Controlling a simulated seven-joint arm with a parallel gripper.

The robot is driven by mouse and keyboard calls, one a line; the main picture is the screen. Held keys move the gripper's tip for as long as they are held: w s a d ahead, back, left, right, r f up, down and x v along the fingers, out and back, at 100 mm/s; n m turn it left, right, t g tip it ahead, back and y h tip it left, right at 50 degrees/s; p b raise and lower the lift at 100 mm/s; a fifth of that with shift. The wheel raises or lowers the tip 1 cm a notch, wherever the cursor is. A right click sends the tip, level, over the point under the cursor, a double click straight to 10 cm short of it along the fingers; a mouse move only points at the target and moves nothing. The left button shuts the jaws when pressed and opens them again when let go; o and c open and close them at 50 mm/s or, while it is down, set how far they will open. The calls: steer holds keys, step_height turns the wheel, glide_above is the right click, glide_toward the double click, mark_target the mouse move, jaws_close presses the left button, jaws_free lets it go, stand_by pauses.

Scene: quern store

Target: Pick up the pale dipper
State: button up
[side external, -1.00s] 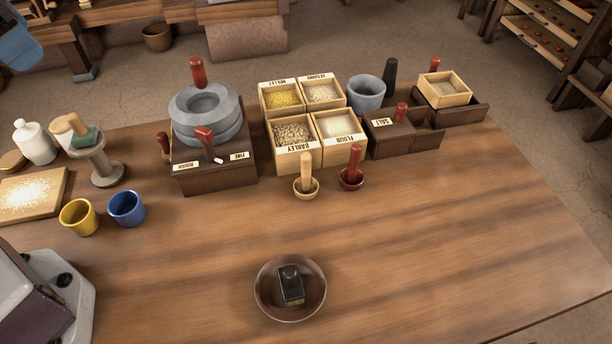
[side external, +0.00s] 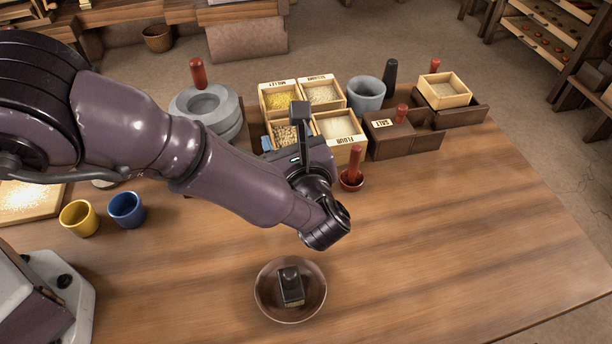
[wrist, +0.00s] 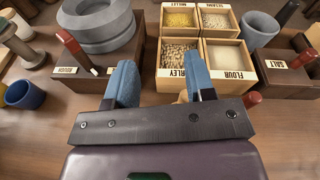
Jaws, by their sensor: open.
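The pale dipper is hidden behind my arm in the side view. In the wrist view only a small tan bit, probably the pale dipper (wrist: 182,97), shows beside the right finger's inner side, mostly covered by my gripper. My gripper (wrist: 158,72) has two blue fingers spread apart, with nothing seen held between them. In the side view it hangs over the front of the grain boxes, left of the red dipper (side external: 353,168). I cannot tell how high the fingers are above the table.
Boxes of millet, sesame, barley and flour (side external: 338,128) stand just behind. The stone quern (side external: 205,108) is to their left, and the salt box (side external: 390,135) to their right. Yellow (side external: 79,217) and blue (side external: 127,209) cups stand left. A bowl (side external: 268,305) holds a dark block; the right foreground is clear.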

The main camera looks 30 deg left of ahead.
steer(key=d+f+m+t, duration=0.2)
steer(key=s+d+f+m+t+h, duration=0.1)
steer(key=d+f+m, duration=0.1)
steer(key=f, duration=0.1)
steer(key=shift+s+d+f+t, duration=0.15)
steer(key=shift+d+f+t, duration=0.05)
steer(key=shift+d+t, duration=0.2)
steer(key=x, duration=0.7)
steer(key=shift+a, duration=0.1)
jaws_close()
